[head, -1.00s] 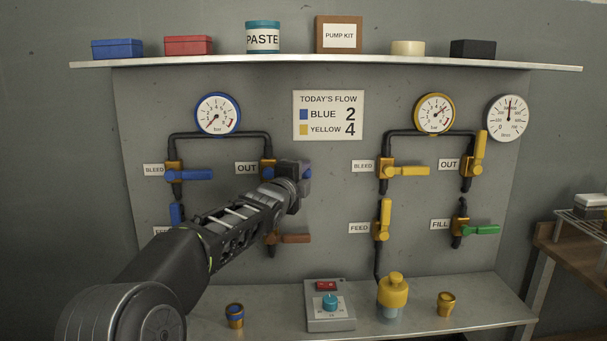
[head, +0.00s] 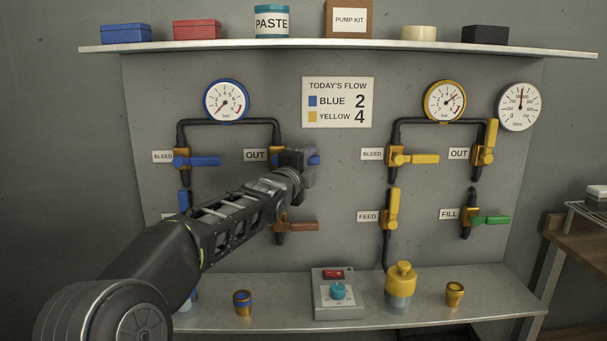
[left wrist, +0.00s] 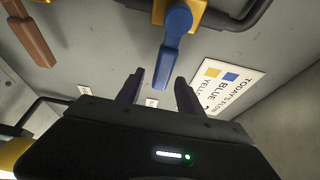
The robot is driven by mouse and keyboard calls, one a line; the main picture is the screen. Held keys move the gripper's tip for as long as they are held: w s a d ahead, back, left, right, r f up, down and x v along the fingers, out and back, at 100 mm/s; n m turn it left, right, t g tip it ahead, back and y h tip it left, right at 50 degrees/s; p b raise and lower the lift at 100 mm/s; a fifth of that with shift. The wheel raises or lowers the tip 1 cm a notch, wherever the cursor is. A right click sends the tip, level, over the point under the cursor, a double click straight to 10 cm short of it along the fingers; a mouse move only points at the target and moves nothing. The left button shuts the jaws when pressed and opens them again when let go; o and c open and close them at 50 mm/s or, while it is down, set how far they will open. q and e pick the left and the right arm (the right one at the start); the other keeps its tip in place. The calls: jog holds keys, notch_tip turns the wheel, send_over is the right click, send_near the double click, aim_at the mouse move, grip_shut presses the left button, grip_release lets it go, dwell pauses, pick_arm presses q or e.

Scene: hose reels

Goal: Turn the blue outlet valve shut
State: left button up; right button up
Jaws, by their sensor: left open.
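The blue OUT valve has a blue handle (head: 315,160) that points right from its brass body (head: 276,155); my gripper hides most of it in the head view. In the left wrist view the blue handle (left wrist: 175,35) hangs from the top, its free end close to the space between my fingertips. My left gripper (head: 301,160) is at this handle. Its two fingers (left wrist: 158,82) are apart in the left wrist view, with nothing clamped. I cannot tell whether a finger touches the handle. My right gripper is in neither view.
The blue BLEED handle (head: 205,161) is left of the OUT valve. A brown handle (head: 300,227) sits below it, close to my forearm. The flow sign (head: 337,102) is above right. The panel between the blue and yellow pipework is clear.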

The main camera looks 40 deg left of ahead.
aim_at(310, 162)
pick_arm(q)
jog(key=v, duration=0.3)
jog(key=shift+s+b, duration=0.35)
jog(key=shift+s, duration=0.05)
jog(key=shift+v, duration=0.75)
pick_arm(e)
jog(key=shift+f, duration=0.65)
pick_arm(q)
jog(key=shift+d, duration=0.1)
